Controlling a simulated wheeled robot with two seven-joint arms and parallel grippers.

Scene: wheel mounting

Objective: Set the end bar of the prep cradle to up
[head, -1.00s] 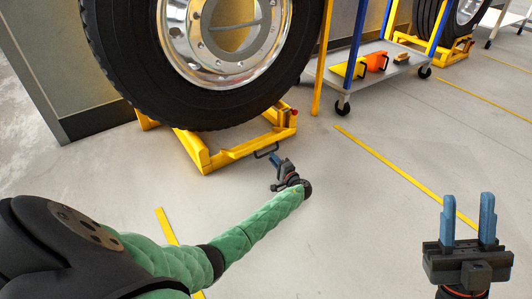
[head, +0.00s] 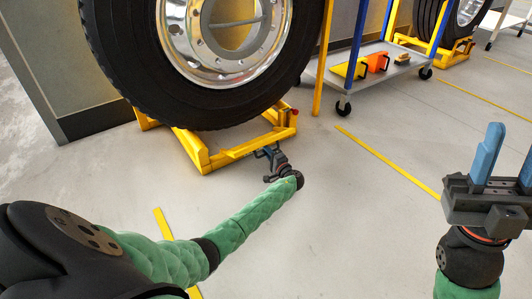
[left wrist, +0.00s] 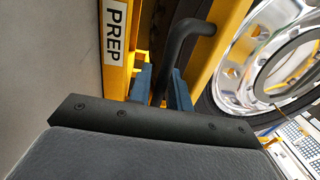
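The prep cradle (head: 215,158) is a yellow floor frame under a large truck wheel (head: 115,70). Its end bar (left wrist: 188,32), a dark bent handle, shows in the left wrist view beside a yellow plate labelled PREP. In the head view the bar is small and low at the cradle's front, partly hidden by my left gripper (head: 268,157). In the left wrist view the blue fingers of my left gripper (left wrist: 160,88) stand on either side of the bar. Whether they press on it I cannot tell. My right gripper (head: 507,165) is open and empty at the right.
A grey wheeled cart (head: 375,72) with yellow and orange items stands behind, right of the cradle. A second wheel on a yellow cradle (head: 440,50) is at the far right. A grey panel (head: 60,70) stands at the left. The floor in front is clear, with yellow lines.

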